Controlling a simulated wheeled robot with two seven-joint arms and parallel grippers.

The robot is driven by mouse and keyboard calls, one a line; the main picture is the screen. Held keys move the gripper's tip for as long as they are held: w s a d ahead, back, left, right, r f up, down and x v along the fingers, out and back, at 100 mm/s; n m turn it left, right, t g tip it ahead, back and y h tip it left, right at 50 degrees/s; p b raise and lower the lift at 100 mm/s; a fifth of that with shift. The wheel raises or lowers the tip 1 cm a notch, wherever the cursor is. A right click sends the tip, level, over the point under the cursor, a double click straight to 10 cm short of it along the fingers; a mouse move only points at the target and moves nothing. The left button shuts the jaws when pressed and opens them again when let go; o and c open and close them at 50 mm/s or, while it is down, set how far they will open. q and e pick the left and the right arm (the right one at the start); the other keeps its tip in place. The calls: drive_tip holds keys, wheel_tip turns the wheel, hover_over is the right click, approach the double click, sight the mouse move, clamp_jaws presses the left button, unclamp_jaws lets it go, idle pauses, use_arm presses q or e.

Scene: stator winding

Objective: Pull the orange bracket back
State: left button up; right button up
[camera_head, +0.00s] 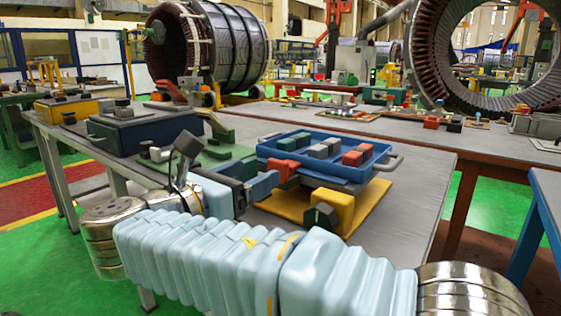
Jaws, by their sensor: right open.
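My right arm crosses the foreground and hides the near table edge. My left gripper is not in view.
The tray holds several red, grey and green blocks. A dark blue case (140,135) and a green plate (215,152) lie to the left. The grey tabletop (415,185) is clear at right.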

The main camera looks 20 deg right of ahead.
sight(276, 163)
drive_tip(key=x, duration=0.8)
drive_tip(key=shift+w+d, duration=0.15)
clamp_jaws()
drive_tip(key=p+v, duration=0.1)
drive_tip(key=v, duration=0.3)
drive_tip(key=shift+r+p, duration=0.1)
drive_tip(key=shift+p, duration=0.25)
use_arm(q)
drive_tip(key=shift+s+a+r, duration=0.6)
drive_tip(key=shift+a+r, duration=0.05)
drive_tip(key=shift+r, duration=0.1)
